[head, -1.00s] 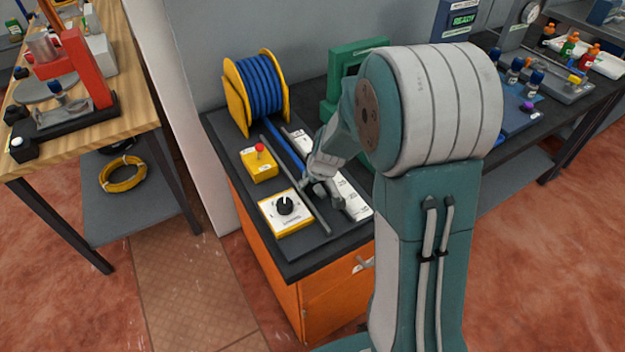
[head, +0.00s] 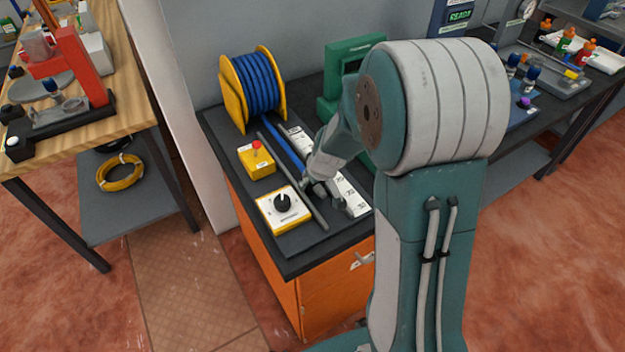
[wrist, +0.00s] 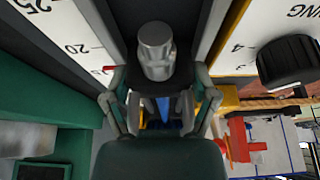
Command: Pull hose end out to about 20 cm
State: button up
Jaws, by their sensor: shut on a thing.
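The blue hose (head: 285,140) runs from the yellow-sided reel (head: 253,83) along the dark board toward my gripper (head: 320,188). In the wrist view, the silver hose end (wrist: 156,48) sticks up between the dark fingers of my gripper (wrist: 158,75), which is shut on it. A short piece of blue hose (wrist: 163,108) shows behind it. The white ruler (head: 352,197) lies beside the hose; in the wrist view (wrist: 70,25) its 20 mark is roughly level with the hose end. The gripper hides part of the hose and the end in the head view.
A grey rail (head: 292,183) runs along the hose's left side. Left of it stand a yellow box with a red button (head: 257,162) and a yellow-edged panel with a black knob (head: 283,204). A green frame (head: 335,82) stands behind my arm.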

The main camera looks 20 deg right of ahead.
jog(key=shift+s+f, duration=0.25)
jog(key=shift+s, duration=0.05)
jog(key=o, duration=1.2)
jog(key=shift+w+r, duration=0.1)
jog(key=shift+r, duration=0.2)
jog(key=a+v, duration=0.1)
jog(key=v, duration=1)
jog(key=s+a+r+m, duration=0.1)
jog(key=s+a+r, duration=0.1)
jog(key=s+r, duration=0.3)
jog(key=s+a+r+m+t, duration=0.1)
jog(key=s+r, duration=0.4)
jog(key=s, duration=0.8)
jog(key=shift+s+a+r+h, duration=0.25)
jog(key=shift+s+a+h, duration=0.05)
jog(key=shift+a+h, duration=0.1)
